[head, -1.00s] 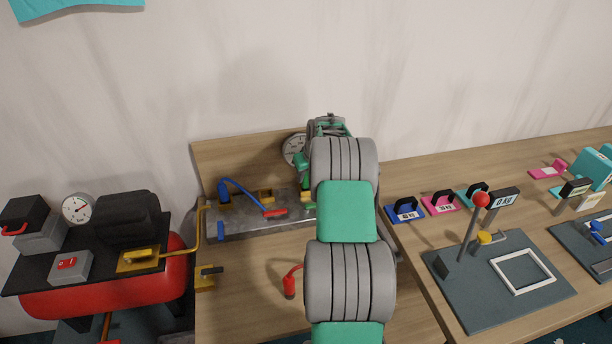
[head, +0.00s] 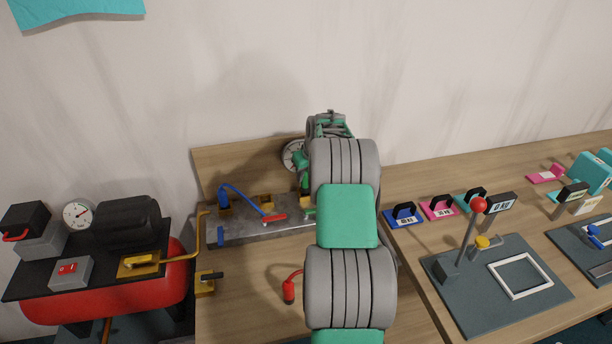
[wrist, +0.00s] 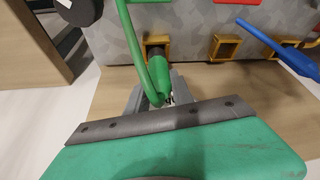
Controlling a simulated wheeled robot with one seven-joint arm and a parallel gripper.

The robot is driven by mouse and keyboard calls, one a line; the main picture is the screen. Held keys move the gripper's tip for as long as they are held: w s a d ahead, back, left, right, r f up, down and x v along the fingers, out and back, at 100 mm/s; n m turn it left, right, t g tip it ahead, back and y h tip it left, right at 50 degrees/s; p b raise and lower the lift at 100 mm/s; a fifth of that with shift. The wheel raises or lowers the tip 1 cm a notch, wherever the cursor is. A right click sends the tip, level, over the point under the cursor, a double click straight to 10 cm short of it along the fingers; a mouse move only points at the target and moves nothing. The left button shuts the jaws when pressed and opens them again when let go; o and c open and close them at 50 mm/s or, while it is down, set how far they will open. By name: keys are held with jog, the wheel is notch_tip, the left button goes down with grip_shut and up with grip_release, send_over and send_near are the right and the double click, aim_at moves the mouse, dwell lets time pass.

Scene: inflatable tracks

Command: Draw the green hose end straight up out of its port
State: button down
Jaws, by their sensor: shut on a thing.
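In the wrist view, my gripper (wrist: 152,96) is shut on the green hose end (wrist: 159,73), a thick green sleeve. The thinner green hose (wrist: 133,38) runs from it up past the picture's top edge. A yellow square port (wrist: 147,44) with a dark opening is right at the sleeve's far end. I cannot tell whether the tip is still inside it. In the head view, my arm hides the port and most of the gripper.
A blue hose (head: 238,194) arches over the grey plate (head: 240,232) beside a red lever (head: 274,219). A green lever (head: 308,211) is close to my arm. A round gauge (head: 292,156) stands behind.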

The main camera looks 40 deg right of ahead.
jog(key=shift+w+d+r, duration=0.15)
jog(key=shift+r, duration=0.2)
jog(key=shift+w+d+r, duration=0.1)
jog(key=shift+r, duration=0.25)
jog(key=shift+s, duration=0.45)
jog(key=shift+s+a+f+b, duration=0.1)
jog(key=shift+s+f+b, duration=0.1)
jog(key=shift+s, duration=0.25)
jog(key=shift+s+a+f+b, duration=0.1)
jog(key=shift+s+f+b, duration=0.05)
jog(key=shift+s, duration=0.25)
jog(key=s, duration=0.3)
jog(key=shift+s+f+b, duration=0.15)
jog(key=shift+s+b, duration=0.1)
jog(key=shift+b, duration=0.05)
